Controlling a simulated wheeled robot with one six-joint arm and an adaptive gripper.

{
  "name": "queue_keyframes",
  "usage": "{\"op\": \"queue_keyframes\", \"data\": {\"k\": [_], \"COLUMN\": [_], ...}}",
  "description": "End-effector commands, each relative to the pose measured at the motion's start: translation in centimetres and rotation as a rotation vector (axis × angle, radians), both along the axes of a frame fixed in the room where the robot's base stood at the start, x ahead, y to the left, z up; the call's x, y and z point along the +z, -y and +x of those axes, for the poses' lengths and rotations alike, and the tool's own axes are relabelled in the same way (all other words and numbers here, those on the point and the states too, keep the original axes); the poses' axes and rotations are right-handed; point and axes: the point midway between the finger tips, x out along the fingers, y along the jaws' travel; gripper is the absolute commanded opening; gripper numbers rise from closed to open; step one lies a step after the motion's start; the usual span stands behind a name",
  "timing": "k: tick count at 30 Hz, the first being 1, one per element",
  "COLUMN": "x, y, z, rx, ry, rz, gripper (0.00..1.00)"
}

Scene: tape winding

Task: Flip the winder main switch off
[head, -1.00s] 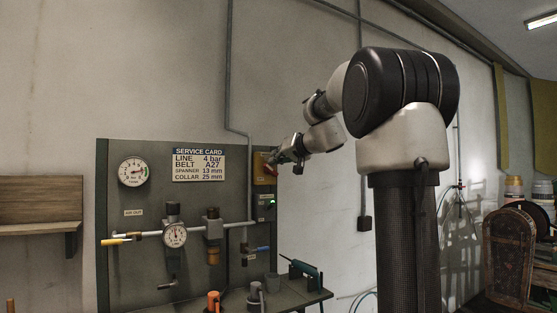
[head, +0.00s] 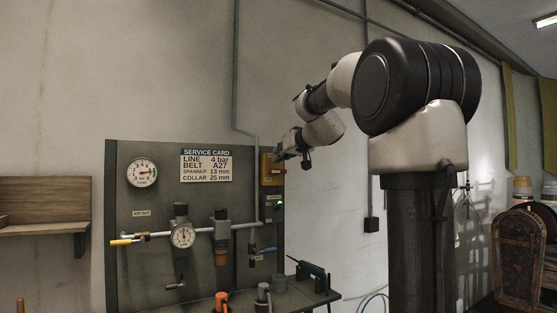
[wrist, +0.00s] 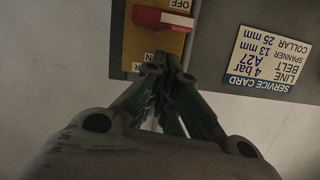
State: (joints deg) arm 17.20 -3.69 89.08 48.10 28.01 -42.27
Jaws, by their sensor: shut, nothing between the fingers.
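The winder main switch is a yellow box (head: 266,168) at the panel's upper right edge in the head view. In the wrist view, which is upside down, its yellow plate (wrist: 150,40) carries a red handle (wrist: 160,18) lying crosswise, close to the OFF label at the picture's top. The ON label is lower, just beyond my fingertips. My gripper (wrist: 162,68) is shut and empty, on the ON side of the plate, with a gap in the picture between tips and handle. In the head view my gripper (head: 279,155) is at the box; contact cannot be told.
The service card (head: 206,165) is left of the switch. A small box with a green light (head: 280,204) is below it. Gauges, pipes and valves fill the panel (head: 140,265). A bench (head: 322,296) with tools stands underneath.

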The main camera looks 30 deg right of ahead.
Motion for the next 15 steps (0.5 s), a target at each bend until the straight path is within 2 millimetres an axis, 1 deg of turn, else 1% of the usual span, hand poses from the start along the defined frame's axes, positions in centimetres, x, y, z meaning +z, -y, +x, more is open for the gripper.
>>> {"op": "queue_keyframes", "data": {"k": [1, 3, 9, 12, 15], "x": [1.1, 2.6, 3.7, 4.1, 4.4], "y": [0.2, 0.4, 0.8, 1.0, 1.1], "z": [-0.3, -0.8, -5.5, -7.4, -8.9], "rx": [-0.001, 0.001, -0.003, -0.003, -0.002], "ry": [0.005, 0.005, 0.004, 0.003, 0.002], "rz": [-0.003, -0.005, -0.002, -0.003, -0.001], "gripper": [0.0, 0.0, 0.0, 0.0, 0.0]}}
